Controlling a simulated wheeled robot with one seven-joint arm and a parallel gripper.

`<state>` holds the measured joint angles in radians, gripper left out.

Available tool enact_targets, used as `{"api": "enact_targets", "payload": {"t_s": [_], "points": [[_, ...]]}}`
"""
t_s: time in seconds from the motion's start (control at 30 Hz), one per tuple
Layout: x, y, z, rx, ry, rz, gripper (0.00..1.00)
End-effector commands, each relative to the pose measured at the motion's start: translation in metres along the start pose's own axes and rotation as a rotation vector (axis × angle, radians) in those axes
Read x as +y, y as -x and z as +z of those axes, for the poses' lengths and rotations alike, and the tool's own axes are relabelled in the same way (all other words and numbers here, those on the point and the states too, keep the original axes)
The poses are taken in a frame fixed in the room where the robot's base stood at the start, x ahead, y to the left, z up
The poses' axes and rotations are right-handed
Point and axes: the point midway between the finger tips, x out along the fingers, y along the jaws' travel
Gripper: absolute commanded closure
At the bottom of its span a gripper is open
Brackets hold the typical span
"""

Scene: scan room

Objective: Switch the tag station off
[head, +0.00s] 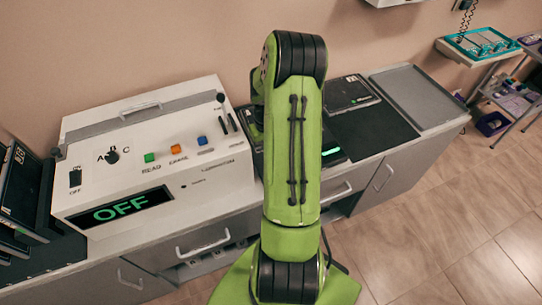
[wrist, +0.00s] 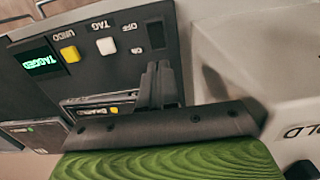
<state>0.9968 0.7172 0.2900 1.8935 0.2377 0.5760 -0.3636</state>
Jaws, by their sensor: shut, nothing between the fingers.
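The tag station (wrist: 105,70) is a dark panel that fills the upper left of the wrist view, its labels upside down. Its lit green display (wrist: 41,63) reads TAGGED. A yellow UNDO button (wrist: 70,53) and a white TAG button (wrist: 106,46) sit on it. Beside them is a dark switch (wrist: 156,35) marked OFF and ON; which end is pressed I cannot tell. My gripper (wrist: 163,70) is shut and empty, fingertips close to the switch; contact is unclear. In the head view my arm hides most of the station (head: 334,156).
A white machine (head: 160,185) stands left of my arm, its display reading OFF, with a knob, levers and coloured buttons. A dark mat (head: 385,130) and a grey tray (head: 418,95) lie to the right. Dark devices (head: 22,190) stand at far left.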

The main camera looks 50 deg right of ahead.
Motion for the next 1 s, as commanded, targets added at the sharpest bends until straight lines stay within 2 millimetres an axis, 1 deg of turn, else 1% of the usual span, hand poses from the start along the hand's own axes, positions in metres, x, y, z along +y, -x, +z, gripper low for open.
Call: {"api": "enact_targets", "payload": {"t_s": [0.03,0.2,0.33,0.47,1.0], "points": [[-0.001,0.013,-0.003,0.003,0.003,0.001,1.00],[-0.001,0.050,-0.008,0.001,0.003,-0.001,1.00],[-0.001,0.067,-0.011,-0.001,0.002,-0.002,1.00],[-0.001,0.073,-0.011,-0.003,0.002,-0.003,1.00],[-0.001,0.072,-0.011,-0.003,0.002,-0.003,1.00]]}}
